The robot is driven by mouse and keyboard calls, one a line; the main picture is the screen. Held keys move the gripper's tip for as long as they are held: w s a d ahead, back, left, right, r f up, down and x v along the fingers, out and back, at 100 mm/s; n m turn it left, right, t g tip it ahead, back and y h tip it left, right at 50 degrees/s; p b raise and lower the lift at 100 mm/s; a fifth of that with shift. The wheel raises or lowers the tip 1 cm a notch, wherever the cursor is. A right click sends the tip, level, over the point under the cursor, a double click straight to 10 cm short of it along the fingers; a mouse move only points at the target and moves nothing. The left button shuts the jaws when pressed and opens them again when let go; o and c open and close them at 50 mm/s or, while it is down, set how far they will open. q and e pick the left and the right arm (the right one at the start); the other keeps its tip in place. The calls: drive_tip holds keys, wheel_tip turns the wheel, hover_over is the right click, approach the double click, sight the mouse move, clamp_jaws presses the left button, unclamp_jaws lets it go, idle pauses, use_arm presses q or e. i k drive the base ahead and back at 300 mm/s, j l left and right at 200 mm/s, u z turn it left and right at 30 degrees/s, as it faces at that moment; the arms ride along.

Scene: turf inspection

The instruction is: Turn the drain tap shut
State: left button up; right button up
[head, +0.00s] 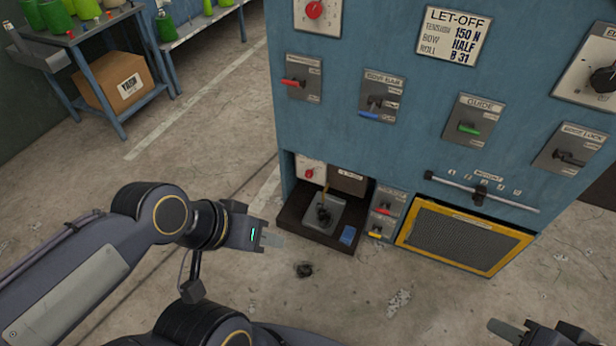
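A low recess in the blue machine cabinet holds a grey plate with a black fitting (324,214) and a thin brownish upright piece above it. This may be the drain tap; no readable label confirms it, and its handle position is too small to tell. My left gripper (272,240) is left of the recess, apart from it, its fingers pointing right; I cannot tell whether they are parted. My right gripper (508,330) shows only partly at the bottom right edge, far from the recess, and its finger gap is unclear.
The blue cabinet (400,145) carries several switches and a red dial (314,10). Right of the recess are small red and yellow switches (383,211) and a yellow-framed grille (465,240). A bench with a cardboard box (113,82) stands back left.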

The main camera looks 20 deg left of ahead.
sight(309, 175)
drive_tip(key=i+j+z, duration=0.1)
drive_tip(key=j, duration=0.5)
drive_tip(key=i+j+z, duration=0.15)
drive_tip(key=j, duration=0.5)
drive_tip(key=i+j+z, duration=0.1)
drive_tip(key=j, duration=0.55)
drive_tip(key=i+j+z, duration=0.15)
drive_tip(key=j, duration=0.5)
drive_tip(key=i+j+z, duration=0.1)
drive_tip(key=j, duration=0.6)
